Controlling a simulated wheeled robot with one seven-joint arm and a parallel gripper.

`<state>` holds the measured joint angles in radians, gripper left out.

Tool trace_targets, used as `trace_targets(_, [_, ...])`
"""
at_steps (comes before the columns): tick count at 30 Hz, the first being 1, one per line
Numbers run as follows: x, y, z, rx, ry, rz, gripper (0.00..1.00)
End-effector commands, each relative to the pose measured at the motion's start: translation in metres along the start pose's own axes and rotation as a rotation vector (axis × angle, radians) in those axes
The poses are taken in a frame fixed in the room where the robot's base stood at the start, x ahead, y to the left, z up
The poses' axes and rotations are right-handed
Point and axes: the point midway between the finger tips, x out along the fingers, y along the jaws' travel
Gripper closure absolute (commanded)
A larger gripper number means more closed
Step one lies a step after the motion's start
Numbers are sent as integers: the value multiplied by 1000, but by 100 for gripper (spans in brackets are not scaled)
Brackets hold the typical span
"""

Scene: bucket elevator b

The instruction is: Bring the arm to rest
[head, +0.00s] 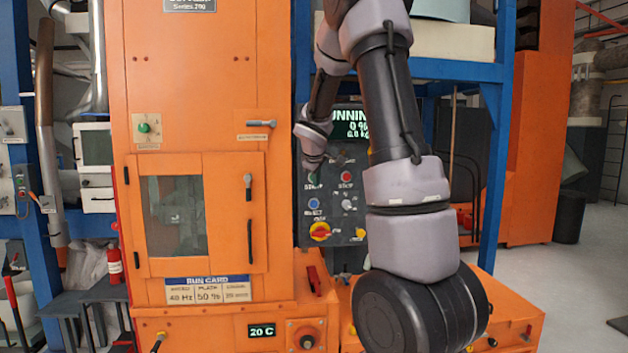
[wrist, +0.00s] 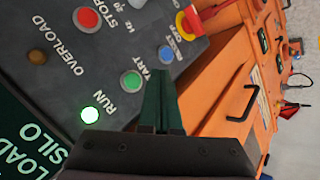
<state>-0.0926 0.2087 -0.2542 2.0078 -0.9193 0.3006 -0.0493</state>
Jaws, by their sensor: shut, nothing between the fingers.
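My gripper (wrist: 160,80) shows in the wrist view as two dark fingers together, with nothing between them. It is in front of the grey control panel (wrist: 60,70), its tips beside the green START button (wrist: 130,80) in the picture. Whether the tips touch the panel cannot be told. In the head view my arm reaches forward and bends down to the panel (head: 290,222), where my wrist hides part of it and the fingertips are hard to make out. The RUN lamp (wrist: 90,115) is lit green. The panel display (head: 352,125) reads RUNNING, 0 %.
The orange cabinet (head: 200,90) with a windowed door stands left of the panel. A red-and-yellow switch (head: 320,231), a red STOP button (head: 346,177) and a blue button (head: 314,204) are close by. Blue posts (head: 495,150) flank the machine. Open floor (head: 570,290) lies at right.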

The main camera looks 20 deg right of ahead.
Motion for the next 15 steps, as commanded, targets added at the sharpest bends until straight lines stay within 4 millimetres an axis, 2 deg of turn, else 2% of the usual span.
trace_targets(11, [-1, 0, 0, 3, 0, 0, 100])
trace_targets(14, [-12, 1, 3, 42, 1, -4, 100])
trace_targets(15, [-22, 1, 6, 75, 0, -7, 100])
